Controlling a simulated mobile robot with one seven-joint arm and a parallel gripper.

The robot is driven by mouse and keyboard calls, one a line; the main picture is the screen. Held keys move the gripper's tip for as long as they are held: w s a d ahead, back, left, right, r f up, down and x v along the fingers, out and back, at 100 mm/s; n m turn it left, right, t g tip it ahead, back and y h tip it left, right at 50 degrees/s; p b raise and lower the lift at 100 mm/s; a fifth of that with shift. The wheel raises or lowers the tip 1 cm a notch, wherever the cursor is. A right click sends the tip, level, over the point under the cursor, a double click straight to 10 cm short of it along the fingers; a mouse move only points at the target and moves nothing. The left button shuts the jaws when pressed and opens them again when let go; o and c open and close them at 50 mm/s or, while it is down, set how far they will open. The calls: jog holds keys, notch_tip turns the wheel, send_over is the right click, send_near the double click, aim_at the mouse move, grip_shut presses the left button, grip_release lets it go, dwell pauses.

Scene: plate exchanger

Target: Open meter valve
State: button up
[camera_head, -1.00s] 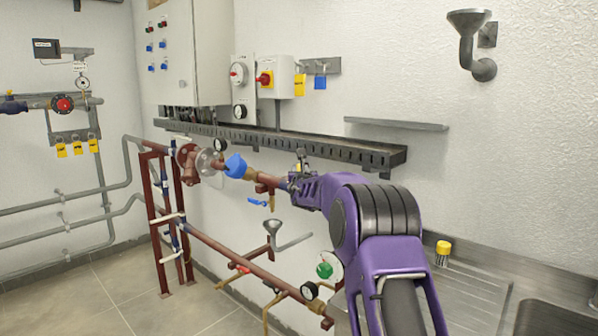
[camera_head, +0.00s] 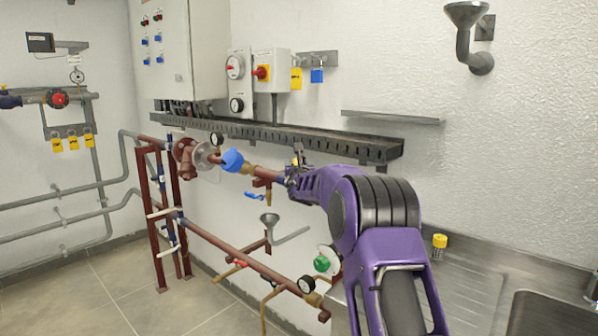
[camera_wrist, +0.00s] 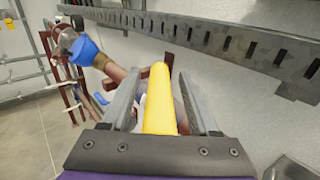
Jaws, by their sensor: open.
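A yellow lever handle (camera_wrist: 158,112) stands between the two fingers of my gripper (camera_wrist: 160,78) in the wrist view. The fingers are open, one on each side of it; I cannot tell whether either touches it. In the head view, my gripper (camera_head: 297,178) is at the right end of the upper pipe run, with a small yellow part (camera_head: 296,160) showing beside it. The valve body under the handle is mostly hidden by my gripper. No label marks which valve is the meter valve.
A blue fitting (camera_head: 232,160) and a blue lever (camera_head: 254,195) are left of my gripper. A dark cable tray (camera_head: 290,140) runs along the wall just above. A lower pipe with a green valve (camera_head: 321,263) and a sink counter (camera_head: 470,280) lie below.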

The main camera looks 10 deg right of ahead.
jog(key=s+a, duration=0.2)
jog(key=s, duration=1.5)
jog(key=shift+a, duration=0.3)
